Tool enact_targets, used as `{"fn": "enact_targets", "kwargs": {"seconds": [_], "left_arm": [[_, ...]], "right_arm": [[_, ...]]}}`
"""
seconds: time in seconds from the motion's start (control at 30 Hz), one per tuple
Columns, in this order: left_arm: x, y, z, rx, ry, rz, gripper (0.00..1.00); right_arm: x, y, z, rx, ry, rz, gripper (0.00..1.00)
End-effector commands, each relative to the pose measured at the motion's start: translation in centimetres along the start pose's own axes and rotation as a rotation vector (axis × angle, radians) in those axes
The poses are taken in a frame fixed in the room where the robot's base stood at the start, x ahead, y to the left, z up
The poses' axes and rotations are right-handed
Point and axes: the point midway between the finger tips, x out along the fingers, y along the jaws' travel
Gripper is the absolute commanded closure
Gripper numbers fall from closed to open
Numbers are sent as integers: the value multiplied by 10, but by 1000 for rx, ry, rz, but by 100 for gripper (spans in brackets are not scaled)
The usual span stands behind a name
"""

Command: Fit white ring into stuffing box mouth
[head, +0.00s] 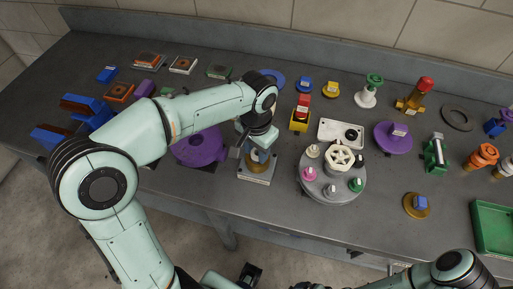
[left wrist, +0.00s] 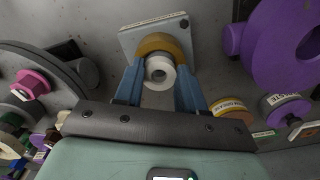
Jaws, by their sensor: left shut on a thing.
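My left gripper (left wrist: 160,92) has its two blue fingers shut on the white ring (left wrist: 166,82), seen almost end-on with its dark hole facing the camera. The stuffing box (left wrist: 150,44) is a brass-coloured round collar on a pale square plate. The ring lines up closely with the collar's mouth; I cannot tell how far it is in. In the head view the left gripper (head: 259,156) points down over the stuffing box (head: 252,172), and the fingers and wrist hide the ring there. My right arm shows at the bottom right, but its gripper does not show clearly.
A purple flanged part (head: 200,148) lies just left of the stuffing box. A grey round carousel (head: 331,190) with coloured knobs stands to its right. A yellow block with a red top (head: 300,117) is behind it. A green tray (head: 494,228) sits at the far right. Bare bench lies in front.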

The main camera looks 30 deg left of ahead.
Motion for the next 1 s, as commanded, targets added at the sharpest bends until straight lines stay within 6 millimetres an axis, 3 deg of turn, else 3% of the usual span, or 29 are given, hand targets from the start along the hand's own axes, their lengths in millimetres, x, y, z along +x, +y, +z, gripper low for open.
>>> {"fn": "enact_targets", "kwargs": {"seconds": [0.67,1.0], "left_arm": [[14,0,0,0,-1,0,90],[6,0,0,0,-3,0,90]], "right_arm": [[9,4,2,1,-4,1,0],[1,0,0,0,0,0,0]]}}
